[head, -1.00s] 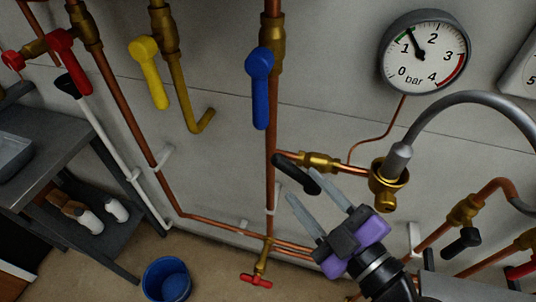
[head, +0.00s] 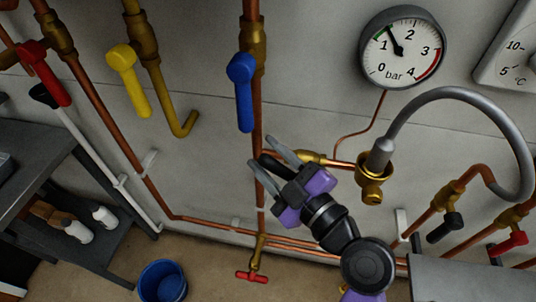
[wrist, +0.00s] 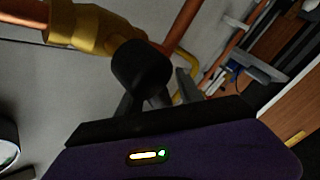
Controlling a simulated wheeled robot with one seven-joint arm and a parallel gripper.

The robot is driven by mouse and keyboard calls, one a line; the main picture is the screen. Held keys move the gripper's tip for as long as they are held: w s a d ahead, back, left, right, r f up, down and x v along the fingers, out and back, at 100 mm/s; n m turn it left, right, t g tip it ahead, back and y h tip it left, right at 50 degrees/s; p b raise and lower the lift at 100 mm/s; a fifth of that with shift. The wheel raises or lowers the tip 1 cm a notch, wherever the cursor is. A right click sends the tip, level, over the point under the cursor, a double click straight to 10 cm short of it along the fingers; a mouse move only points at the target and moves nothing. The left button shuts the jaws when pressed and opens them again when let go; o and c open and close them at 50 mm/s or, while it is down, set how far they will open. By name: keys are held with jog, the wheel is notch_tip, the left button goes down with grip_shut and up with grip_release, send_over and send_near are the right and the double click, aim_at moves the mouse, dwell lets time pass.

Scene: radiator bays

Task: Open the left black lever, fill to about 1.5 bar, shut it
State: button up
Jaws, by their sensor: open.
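The left black lever (head: 272,164) sits on a brass valve (head: 312,157) in the short copper branch under the gauge. My gripper (head: 268,160) is open at the lever, one finger on each side of it, with part of the lever hidden. In the wrist view the lever's dark rounded end (wrist: 140,66) shows in front of my gripper. I cannot tell whether the fingers touch it, nor the lever's exact angle. The round pressure gauge (head: 420,62) has its needle between 1 and 2, near 1.5 bar, in the green band.
A blue lever (head: 243,92) hangs just above my gripper, with a yellow lever (head: 128,78) farther left. A grey hose (head: 480,95) arcs to the right. Another black lever (head: 445,228) is at lower right. A blue bucket (head: 163,281) stands on the floor.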

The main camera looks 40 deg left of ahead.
grip_shut()
dwell(1.4)
